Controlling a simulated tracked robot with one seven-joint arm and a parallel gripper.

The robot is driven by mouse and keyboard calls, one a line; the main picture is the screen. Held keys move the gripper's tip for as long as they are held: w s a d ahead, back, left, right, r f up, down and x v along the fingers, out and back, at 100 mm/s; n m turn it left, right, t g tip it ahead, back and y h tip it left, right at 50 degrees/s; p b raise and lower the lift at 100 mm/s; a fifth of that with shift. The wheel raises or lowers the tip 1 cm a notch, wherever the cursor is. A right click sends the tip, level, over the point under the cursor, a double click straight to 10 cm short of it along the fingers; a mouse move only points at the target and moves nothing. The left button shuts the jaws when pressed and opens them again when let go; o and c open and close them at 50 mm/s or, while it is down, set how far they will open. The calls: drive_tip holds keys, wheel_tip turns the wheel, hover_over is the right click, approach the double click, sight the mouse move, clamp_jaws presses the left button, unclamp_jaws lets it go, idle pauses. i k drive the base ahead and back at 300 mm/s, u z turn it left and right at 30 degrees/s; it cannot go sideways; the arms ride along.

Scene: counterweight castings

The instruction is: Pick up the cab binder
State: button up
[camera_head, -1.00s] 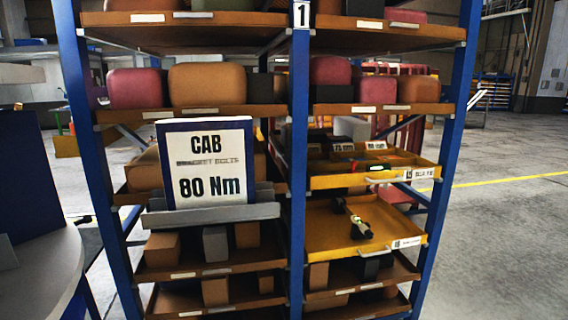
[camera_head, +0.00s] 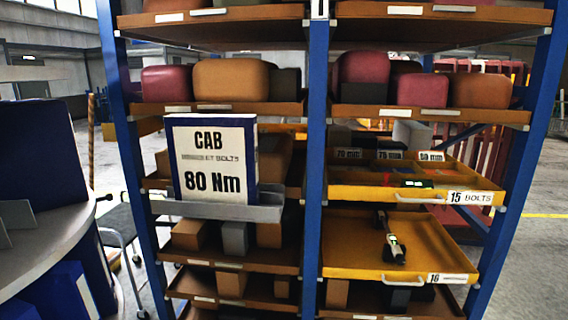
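The cab binder (camera_head: 212,160) is a blue-edged binder with a white face reading "CAB" and "80 Nm", with a smaller line about bolts between. It stands upright, face toward me, in a grey metal holder (camera_head: 225,208) on the left bay of the blue-framed rack. The holder's lip hides its bottom edge. My gripper is not in this view.
A yellow drawer labelled 15 BOLTS (camera_head: 410,192) and a yellow tray labelled 16 (camera_head: 350,262), holding a dark tool (camera_head: 390,240), jut out right of a blue post (camera_head: 316,150). A round grey table (camera_head: 45,240) with blue binders stands at the left.

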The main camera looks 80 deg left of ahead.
sight(213, 158)
drive_tip(key=z, duration=0.1)
drive_tip(key=i, duration=0.15)
drive_tip(key=u, duration=3.35)
drive_tip(key=i, duration=0.95)
drive_tip(key=z, duration=0.15)
drive_tip(key=k, duration=0.85)
drive_tip(key=u, duration=0.15)
